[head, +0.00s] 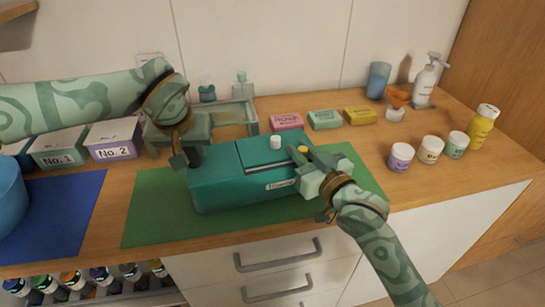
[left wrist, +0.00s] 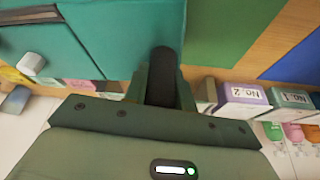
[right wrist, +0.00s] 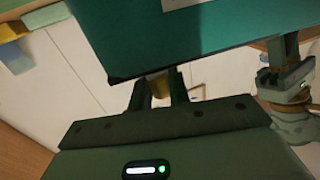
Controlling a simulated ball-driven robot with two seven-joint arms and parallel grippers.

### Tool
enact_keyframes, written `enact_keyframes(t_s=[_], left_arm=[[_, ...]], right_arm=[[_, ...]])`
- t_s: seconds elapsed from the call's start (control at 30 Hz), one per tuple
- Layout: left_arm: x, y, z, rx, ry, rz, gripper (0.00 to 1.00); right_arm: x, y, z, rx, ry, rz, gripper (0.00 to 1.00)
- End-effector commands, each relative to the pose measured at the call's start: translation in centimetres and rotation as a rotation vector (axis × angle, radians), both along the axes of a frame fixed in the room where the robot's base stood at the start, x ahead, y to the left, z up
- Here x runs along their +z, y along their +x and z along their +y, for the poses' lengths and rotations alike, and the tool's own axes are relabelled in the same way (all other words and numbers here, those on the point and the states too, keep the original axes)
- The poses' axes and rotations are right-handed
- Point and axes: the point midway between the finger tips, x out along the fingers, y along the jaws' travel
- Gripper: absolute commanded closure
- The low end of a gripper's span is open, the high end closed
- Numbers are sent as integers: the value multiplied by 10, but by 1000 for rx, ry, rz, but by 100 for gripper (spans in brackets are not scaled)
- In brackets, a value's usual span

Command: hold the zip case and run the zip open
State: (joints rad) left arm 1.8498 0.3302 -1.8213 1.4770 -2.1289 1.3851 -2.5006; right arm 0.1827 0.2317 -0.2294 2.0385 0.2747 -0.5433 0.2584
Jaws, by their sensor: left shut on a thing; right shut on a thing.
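The teal zip case (head: 225,185) lies on the green mat (head: 150,220), with a pale label on its front. A black tab (left wrist: 163,72) sticks out at its left end. My left gripper (head: 187,160) is shut on this tab. The yellow zip pull (head: 302,149) is at the right part of the case top. My right gripper (head: 308,161) is shut on the pull, which also shows between the fingers in the right wrist view (right wrist: 160,84). A dark zip line runs along the top; my right gripper hides its right end. A small white piece (head: 275,142) shows at the top's back edge.
Boxes No.1 (head: 58,148) and No.2 (head: 114,138) stand at the left, above a blue mat (head: 70,220). A tray (head: 240,110) and soap boxes (head: 325,120) are behind the case. Several jars (head: 401,157) and bottles (head: 425,82) stand at the right.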

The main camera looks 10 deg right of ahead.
Motion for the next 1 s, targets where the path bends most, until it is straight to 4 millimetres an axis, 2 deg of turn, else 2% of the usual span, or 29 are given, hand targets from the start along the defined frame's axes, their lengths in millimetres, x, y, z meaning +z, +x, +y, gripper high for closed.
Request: enact_keyframes(t_s=[0.03,0.13,0.43,0.47,0.5,0.53,0.83,1.0], left_arm=[[1,0,0,2,-1,-1,100],[0,0,0,2,-1,-1,100],[1,1,0,2,-1,-1,100],[1,1,0,2,-1,-1,100],[1,1,0,2,-1,-1,100],[1,1,0,2,-1,-1,100],[1,1,0,1,-1,-1,100],[0,0,0,1,-1,-1,100]], right_arm=[[-2,1,-9,-3,-7,3,100],[-1,1,-17,-2,-4,3,100],[-1,1,-18,-1,-2,4,100],[-1,1,-18,-1,-2,4,76],[-1,1,-18,-1,-2,4,65],[-1,1,-18,-1,-1,3,60],[-1,0,-18,-1,-1,3,60],[-1,-22,-25,-1,-2,4,60]])
